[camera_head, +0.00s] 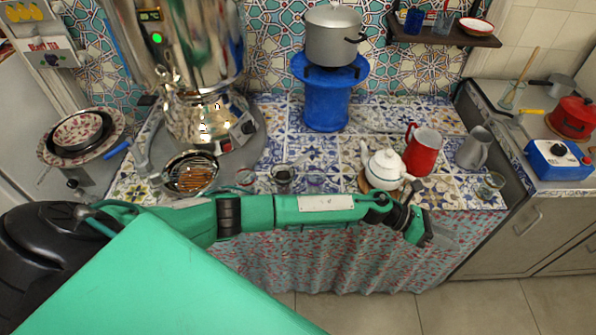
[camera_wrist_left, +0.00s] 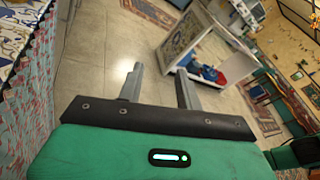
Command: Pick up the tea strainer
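My left gripper (camera_head: 440,234) is at the end of my green arm, which reaches across the front of the tiled counter. The gripper is past the counter's front edge, below and right of the white teapot (camera_head: 384,168). In the left wrist view its two fingers (camera_wrist_left: 158,82) are apart with only floor between them. I cannot pick out the tea strainer for certain. A small dark item with a thin handle (camera_head: 284,176) stands on the counter behind my forearm and may be it. My right gripper is not in view.
A red jug (camera_head: 422,151), a metal pitcher (camera_head: 473,149) and a glass (camera_head: 490,185) stand right of the teapot. A pot (camera_head: 333,36) sits on a blue stand (camera_head: 327,106).

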